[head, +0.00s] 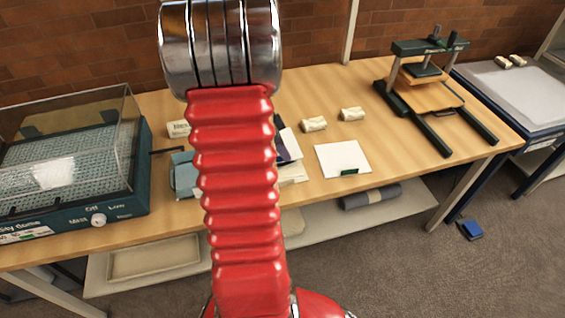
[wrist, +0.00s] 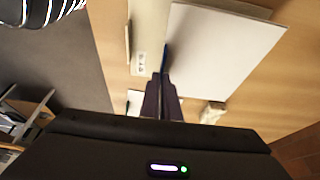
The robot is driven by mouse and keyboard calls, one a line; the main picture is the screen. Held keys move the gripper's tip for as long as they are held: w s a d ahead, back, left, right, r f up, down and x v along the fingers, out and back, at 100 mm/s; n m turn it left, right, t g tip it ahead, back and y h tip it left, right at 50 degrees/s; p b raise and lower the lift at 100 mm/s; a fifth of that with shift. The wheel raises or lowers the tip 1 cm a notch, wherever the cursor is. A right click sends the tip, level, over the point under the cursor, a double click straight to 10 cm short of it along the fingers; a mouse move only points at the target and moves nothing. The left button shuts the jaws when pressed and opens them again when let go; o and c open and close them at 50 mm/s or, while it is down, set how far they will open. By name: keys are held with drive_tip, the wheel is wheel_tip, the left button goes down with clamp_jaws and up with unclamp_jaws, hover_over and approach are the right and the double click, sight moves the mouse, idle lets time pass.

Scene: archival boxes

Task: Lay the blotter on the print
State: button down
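My gripper (wrist: 165,82) is shut, its dark fingers close together at a blue tab (wrist: 165,57) on the edge of a large white sheet, which I take for the blotter (wrist: 222,45). The sheet seems held above the bench. In the head view, my red arm hides most of it; part of the white sheet (head: 292,145) shows beside a dark finger. A flat white sheet with a dark green tab at its front edge, likely the print (head: 340,156), lies on the bench to the right of my gripper. Its corner shows in the wrist view (wrist: 134,98).
A pale stack with a label (wrist: 148,30) lies beneath, near the bench's front edge. Cream weights (head: 314,124) (head: 352,114) lie behind the print. A press (head: 428,80) stands at right, a clear-lidded dome (head: 70,160) at left. Bare wood surrounds the print.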

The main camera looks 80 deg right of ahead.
drive_tip(key=shift+f, duration=0.15)
drive_tip(key=shift+f, duration=1.75)
drive_tip(key=c, duration=2.5)
unclamp_jaws()
drive_tip(key=shift+f, duration=0.1)
drive_tip(key=o, duration=0.5)
drive_tip(key=v, duration=1.2)
